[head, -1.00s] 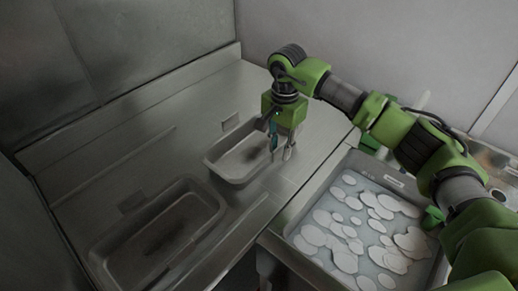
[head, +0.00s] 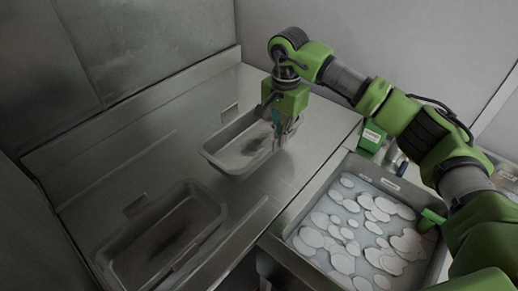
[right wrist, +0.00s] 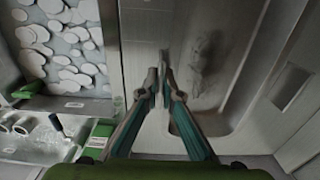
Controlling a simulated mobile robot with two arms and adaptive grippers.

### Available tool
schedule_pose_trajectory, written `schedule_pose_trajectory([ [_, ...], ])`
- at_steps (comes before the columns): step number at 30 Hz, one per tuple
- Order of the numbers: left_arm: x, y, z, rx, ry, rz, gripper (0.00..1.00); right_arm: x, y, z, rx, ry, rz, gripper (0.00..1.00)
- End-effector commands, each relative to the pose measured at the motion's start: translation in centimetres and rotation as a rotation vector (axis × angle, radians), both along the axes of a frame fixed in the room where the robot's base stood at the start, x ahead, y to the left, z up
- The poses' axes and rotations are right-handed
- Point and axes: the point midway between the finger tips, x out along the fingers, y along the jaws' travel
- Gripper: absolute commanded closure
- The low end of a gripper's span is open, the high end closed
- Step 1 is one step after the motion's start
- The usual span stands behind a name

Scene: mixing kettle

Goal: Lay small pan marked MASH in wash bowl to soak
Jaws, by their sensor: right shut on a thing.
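A grey rectangular pan (head: 225,162) hangs level at or just above the metal counter, its right end at my right gripper (head: 285,140). That gripper points down and is shut on the pan's rim. In the right wrist view, the fingers (right wrist: 160,85) meet at the edge of the pan (right wrist: 225,115); its inside has a dark stain. A plain tag plate (head: 229,113) sits by its far side; I cannot read any mark. The wash bowl (head: 292,222) is a metal basin of bluish water with white foam discs, right of the counter. My left gripper is out of view.
A second, similar stained pan (head: 108,262) lies at the near left of the counter (head: 95,160). A green box (head: 371,139) stands behind the wash bowl. A green object (head: 430,220) is at the bowl's right edge. Walls close off the back and left.

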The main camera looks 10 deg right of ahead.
Motion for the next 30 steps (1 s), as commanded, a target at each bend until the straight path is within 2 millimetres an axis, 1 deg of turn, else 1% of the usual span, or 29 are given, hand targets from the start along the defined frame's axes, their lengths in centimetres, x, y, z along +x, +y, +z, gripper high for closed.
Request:
schedule_pose_trajectory([
  [1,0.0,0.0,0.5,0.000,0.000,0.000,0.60,0.1,0.0,1.0,0.002,-0.005,0.000,1.00],
  [16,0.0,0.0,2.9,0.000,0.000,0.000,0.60,0.1,0.0,5.6,0.001,-0.004,-0.001,1.00],
  [21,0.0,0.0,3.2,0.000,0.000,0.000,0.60,0.1,0.0,6.2,0.002,-0.004,-0.001,1.00],
  [30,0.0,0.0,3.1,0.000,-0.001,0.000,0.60,0.1,0.0,6.2,0.002,-0.004,0.001,1.00],
])
